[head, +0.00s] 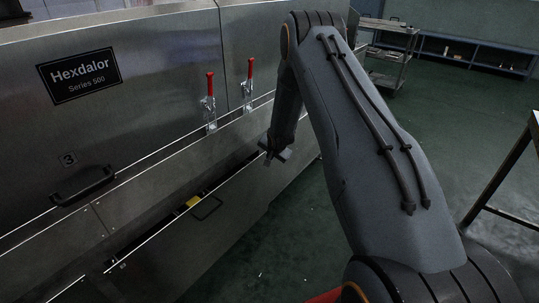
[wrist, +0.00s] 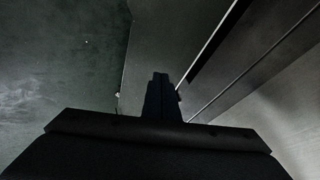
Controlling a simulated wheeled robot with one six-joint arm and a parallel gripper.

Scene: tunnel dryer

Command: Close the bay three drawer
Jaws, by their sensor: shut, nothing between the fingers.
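A steel drawer front (head: 190,245) with a thin wire handle (head: 208,208) is low on the machine in the head view. A dark gap along its top edge shows it standing partly open, with a yellow item (head: 193,202) just inside. The number 3 plate (head: 68,159) is on the panel above and to the left. My gripper (head: 268,160) points down near the right end of the drawer front; I cannot tell if it touches. In the wrist view my gripper's fingers (wrist: 160,76) are together and empty, beside a steel panel and its bright edge.
The dryer (head: 150,60) fills the left, with a black handle (head: 83,187) and two red-handled clamps (head: 210,100). A metal cart (head: 388,50) stands at the back. A table (head: 533,130) edges in at the right. The green floor (head: 450,120) between is clear.

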